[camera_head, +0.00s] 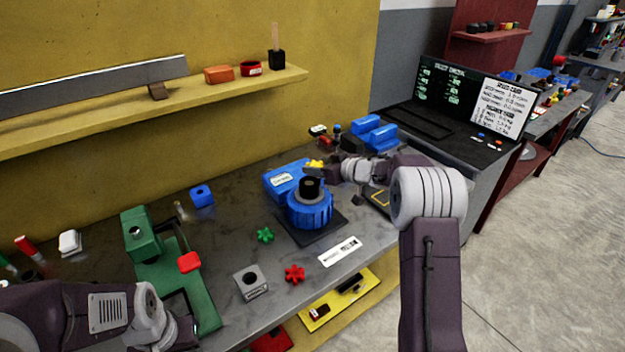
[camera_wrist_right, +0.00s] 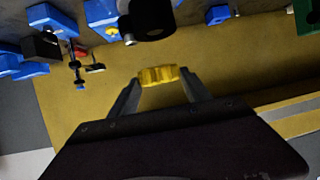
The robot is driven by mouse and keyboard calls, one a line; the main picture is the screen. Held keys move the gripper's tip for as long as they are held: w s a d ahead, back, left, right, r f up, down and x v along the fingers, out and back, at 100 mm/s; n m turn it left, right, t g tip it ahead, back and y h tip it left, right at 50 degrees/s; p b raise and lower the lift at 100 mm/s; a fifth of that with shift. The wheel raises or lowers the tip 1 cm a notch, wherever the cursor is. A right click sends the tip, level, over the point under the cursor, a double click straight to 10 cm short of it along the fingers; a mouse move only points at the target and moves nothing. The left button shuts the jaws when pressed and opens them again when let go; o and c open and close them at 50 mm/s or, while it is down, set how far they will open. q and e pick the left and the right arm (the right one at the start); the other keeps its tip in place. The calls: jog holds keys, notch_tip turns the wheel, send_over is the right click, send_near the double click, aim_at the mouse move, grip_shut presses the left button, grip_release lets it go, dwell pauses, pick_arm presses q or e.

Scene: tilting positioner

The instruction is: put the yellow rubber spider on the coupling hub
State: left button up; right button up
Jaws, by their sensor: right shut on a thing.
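The yellow rubber spider (camera_wrist_right: 158,76) is held between the two fingertips of my right gripper (camera_wrist_right: 160,86) in the right wrist view. In the head view the spider (camera_head: 314,164) shows just behind and above the coupling hub, at the tip of my right gripper (camera_head: 318,169). The coupling hub (camera_head: 310,187) is a dark cylinder on top of a blue ribbed base (camera_head: 310,212). In the wrist view the dark hub (camera_wrist_right: 152,18) is at the top, apart from the spider. My left arm shows at the lower left of the head view, but its fingers are out of sight.
A green spider (camera_head: 265,235) and a red spider (camera_head: 294,274) lie on the bench in front of the positioner. A blue box (camera_head: 283,180) stands close behind the base. A green vise (camera_head: 141,236) stands at left. A white label strip (camera_head: 340,251) lies near the front edge.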

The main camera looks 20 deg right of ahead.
aim_at(312, 185)
jog(key=shift+w+a+f, duration=0.5)
jog(key=shift+w+a, duration=0.25)
jog(key=shift+a, duration=0.1)
notch_tip(312, 185, down, 4)
jog(key=shift+w+f+b, duration=0.1)
jog(key=shift+b, duration=0.45)
jog(key=shift+f, duration=0.1)
jog(key=o, duration=1.4)
